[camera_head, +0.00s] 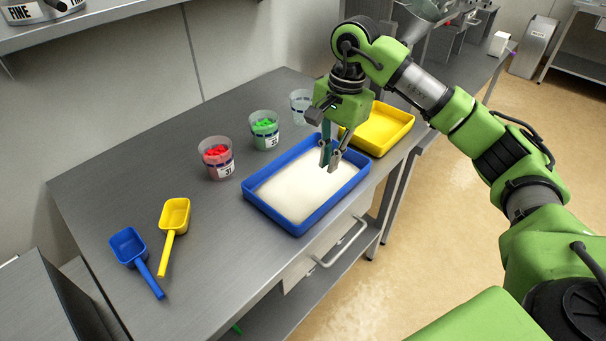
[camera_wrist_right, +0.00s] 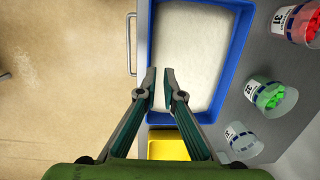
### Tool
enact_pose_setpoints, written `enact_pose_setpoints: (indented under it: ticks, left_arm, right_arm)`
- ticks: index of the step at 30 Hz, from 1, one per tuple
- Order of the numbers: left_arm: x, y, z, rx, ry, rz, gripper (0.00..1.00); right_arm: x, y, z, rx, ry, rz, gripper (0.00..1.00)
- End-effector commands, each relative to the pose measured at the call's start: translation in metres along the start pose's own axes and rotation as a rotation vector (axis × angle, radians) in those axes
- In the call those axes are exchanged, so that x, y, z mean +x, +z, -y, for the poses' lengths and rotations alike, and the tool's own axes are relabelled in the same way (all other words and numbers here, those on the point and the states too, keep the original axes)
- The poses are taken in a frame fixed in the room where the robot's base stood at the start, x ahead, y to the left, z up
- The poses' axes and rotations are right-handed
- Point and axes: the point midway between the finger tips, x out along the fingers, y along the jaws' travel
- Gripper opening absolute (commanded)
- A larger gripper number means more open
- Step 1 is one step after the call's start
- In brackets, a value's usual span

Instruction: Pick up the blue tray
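The blue tray (camera_head: 331,204) lies flat on the metal table, filled with a white material. My right gripper (camera_head: 330,160) points down over the end of the tray near the yellow tray. In the wrist view its two fingertips (camera_wrist_right: 159,77) are apart with a narrow gap, close to the tray's long wall on the table-edge side. Nothing is held between them. Whether a finger touches the tray, I cannot tell. My left gripper is not in view.
A yellow tray (camera_head: 383,130) sits just beyond the blue one. Cups with red (camera_head: 216,158) and green (camera_head: 264,130) pieces and a clear cup (camera_head: 300,106) stand along the far side. Blue (camera_head: 129,247) and yellow (camera_head: 175,215) scoops lie at left. A drawer handle (camera_head: 343,243) projects below.

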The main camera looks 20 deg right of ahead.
Motion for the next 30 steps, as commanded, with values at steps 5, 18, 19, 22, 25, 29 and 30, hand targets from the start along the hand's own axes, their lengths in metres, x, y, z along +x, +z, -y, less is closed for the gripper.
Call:
enact_pose_setpoints:
  ticks: [5,18,19,22,25,29,30]
  left_arm:
    - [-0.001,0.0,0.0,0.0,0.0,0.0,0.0]
    - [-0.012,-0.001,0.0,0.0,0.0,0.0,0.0]
    - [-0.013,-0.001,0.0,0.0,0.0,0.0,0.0]
    - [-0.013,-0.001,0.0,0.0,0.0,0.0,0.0]
    - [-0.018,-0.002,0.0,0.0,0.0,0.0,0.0]
    - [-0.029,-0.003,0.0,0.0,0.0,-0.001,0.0]
    - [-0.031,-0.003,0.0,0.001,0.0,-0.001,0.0]
  right_arm:
    - [-0.014,-0.031,-0.02,0.01,0.068,-0.091,0.08]
    - [0.058,-0.037,-0.025,0.009,0.071,-0.091,0.08]
    - [0.061,-0.037,-0.025,0.009,0.07,-0.091,0.08]
    - [0.067,-0.037,-0.026,0.009,0.069,-0.09,0.08]
    - [0.074,-0.037,-0.026,0.009,0.07,-0.09,0.08]
    - [0.093,-0.036,-0.027,0.01,0.073,-0.089,0.08]
    - [0.099,-0.036,-0.027,0.009,0.072,-0.088,0.08]
